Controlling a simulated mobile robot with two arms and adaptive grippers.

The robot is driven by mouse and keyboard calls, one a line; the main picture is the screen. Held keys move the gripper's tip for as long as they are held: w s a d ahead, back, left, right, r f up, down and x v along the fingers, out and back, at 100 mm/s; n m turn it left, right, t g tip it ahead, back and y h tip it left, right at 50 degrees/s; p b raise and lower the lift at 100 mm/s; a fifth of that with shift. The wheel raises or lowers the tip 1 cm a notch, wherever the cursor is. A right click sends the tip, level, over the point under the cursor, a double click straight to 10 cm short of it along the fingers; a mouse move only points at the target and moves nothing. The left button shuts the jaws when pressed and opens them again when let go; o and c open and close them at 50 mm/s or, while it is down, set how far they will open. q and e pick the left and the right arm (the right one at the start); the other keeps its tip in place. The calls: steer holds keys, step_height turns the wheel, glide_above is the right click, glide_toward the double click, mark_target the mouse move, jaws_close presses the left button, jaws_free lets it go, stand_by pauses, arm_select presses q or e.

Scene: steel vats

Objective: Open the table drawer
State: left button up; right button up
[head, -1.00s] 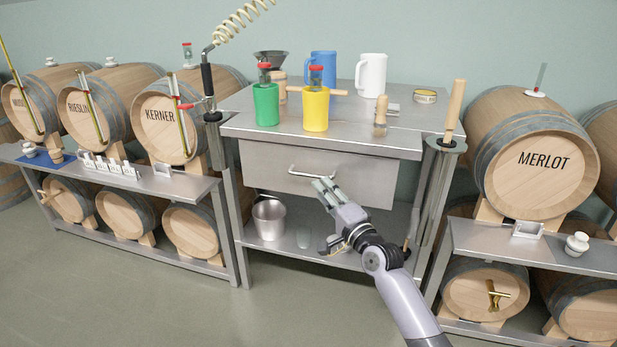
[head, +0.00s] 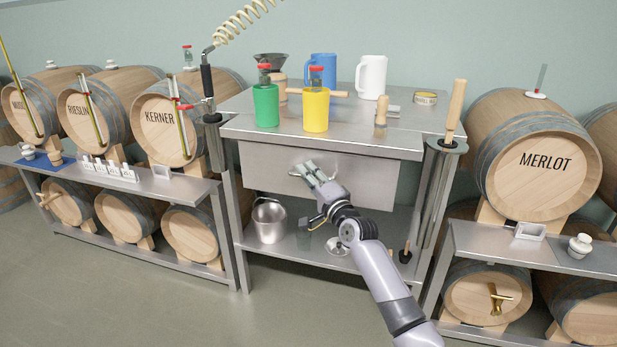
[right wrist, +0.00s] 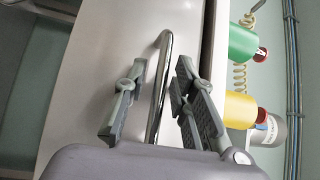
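The steel table (head: 340,138) stands in the middle of the head view. Its drawer (head: 366,183) is a grey front under the tabletop and looks shut. The drawer's bar handle (right wrist: 162,85) shows in the right wrist view, between the two fingers of my right gripper (right wrist: 156,100). The fingers are apart, one on each side of the bar, with gaps visible. In the head view my right gripper (head: 310,174) is at the drawer front and hides most of the handle. My left gripper is not in view.
A metal bucket (head: 269,222) is on the lower shelf. Barrel racks stand on both sides. The floor in front is clear.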

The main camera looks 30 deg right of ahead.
jaws_close()
stand_by(0.6)
